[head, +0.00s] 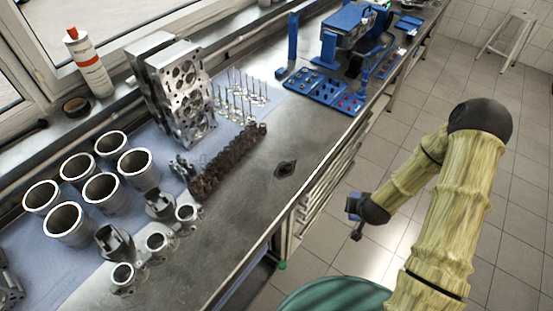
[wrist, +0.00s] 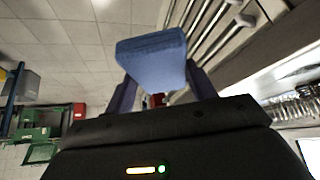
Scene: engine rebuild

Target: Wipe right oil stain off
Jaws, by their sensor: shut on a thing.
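A dark oil stain (head: 285,169) lies on the bare metal strip of the workbench (head: 315,115), near its front edge, in the head view. No other stain stands out clearly. My gripper (head: 355,212) is off the bench, over the floor to the right of the stain and apart from it. In the wrist view my gripper (wrist: 160,88) is shut on a blue sponge-like block (wrist: 152,50), which sticks out beyond the fingers. In the head view the block is too small to make out clearly.
Several metal cylinder liners (head: 102,194), pistons (head: 160,205), a rusty crankshaft-like part (head: 225,163) and a cylinder head (head: 185,95) stand left of the stain. Blue trays (head: 325,88) sit farther along. Drawers line the bench front. The floor beside it is open.

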